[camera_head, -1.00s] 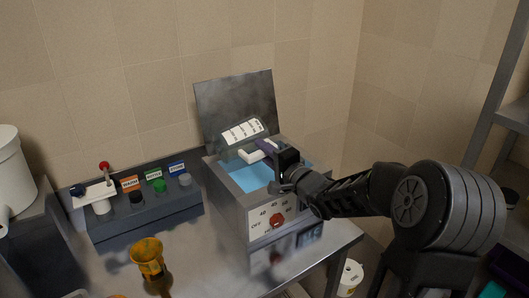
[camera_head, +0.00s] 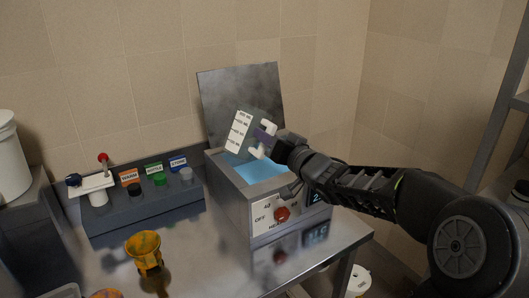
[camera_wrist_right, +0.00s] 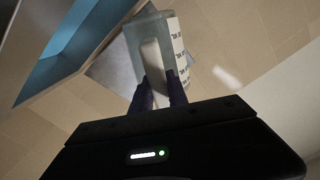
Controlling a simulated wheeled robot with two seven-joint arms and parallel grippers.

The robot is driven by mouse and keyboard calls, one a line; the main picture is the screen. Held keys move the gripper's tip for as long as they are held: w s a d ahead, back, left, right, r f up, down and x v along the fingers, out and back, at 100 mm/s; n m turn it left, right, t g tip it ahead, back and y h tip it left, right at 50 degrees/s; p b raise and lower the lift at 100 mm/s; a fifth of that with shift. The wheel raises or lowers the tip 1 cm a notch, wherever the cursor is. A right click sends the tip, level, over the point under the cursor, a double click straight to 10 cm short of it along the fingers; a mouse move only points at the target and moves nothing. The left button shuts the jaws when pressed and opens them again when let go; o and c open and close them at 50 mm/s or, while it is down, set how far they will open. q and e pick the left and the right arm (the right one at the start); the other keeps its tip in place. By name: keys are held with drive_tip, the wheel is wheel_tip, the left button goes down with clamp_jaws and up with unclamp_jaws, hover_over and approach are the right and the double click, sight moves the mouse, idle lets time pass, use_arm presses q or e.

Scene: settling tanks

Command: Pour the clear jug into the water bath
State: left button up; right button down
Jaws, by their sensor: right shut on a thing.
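The clear jug (camera_head: 257,119) has a white label with printed lines and a white handle. It is held leaning above the water bath (camera_head: 262,192), a steel box with blue water inside and a raised lid behind. My right gripper (camera_head: 267,140) is shut on the jug's handle. In the right wrist view, the purple fingers (camera_wrist_right: 159,92) close around the white handle of the jug (camera_wrist_right: 137,36), and the bath's blue water (camera_wrist_right: 75,42) shows at left. No stream is visible; I cannot tell whether liquid is in the jug. My left gripper is not in view.
A red knob (camera_head: 282,214) is on the bath's front. A dark panel (camera_head: 150,204) with labelled coloured knobs and a red-tipped lever stands left. A yellow funnel-like cup (camera_head: 146,252) stands on the steel table (camera_head: 200,250). A white container (camera_head: 10,160) is far left.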

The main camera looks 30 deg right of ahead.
drive_tip(key=n, duration=0.1)
drive_tip(key=r+n, duration=0.1)
drive_tip(key=n, duration=0.1)
drive_tip(key=r+n, duration=0.1)
drive_tip(key=n, duration=0.1)
drive_tip(key=shift+d+r, duration=0.2)
drive_tip(key=shift+d, duration=0.05)
wheel_tip(320, 180, up, 5)
drive_tip(key=p, duration=0.4)
drive_tip(key=shift+p, duration=0.4)
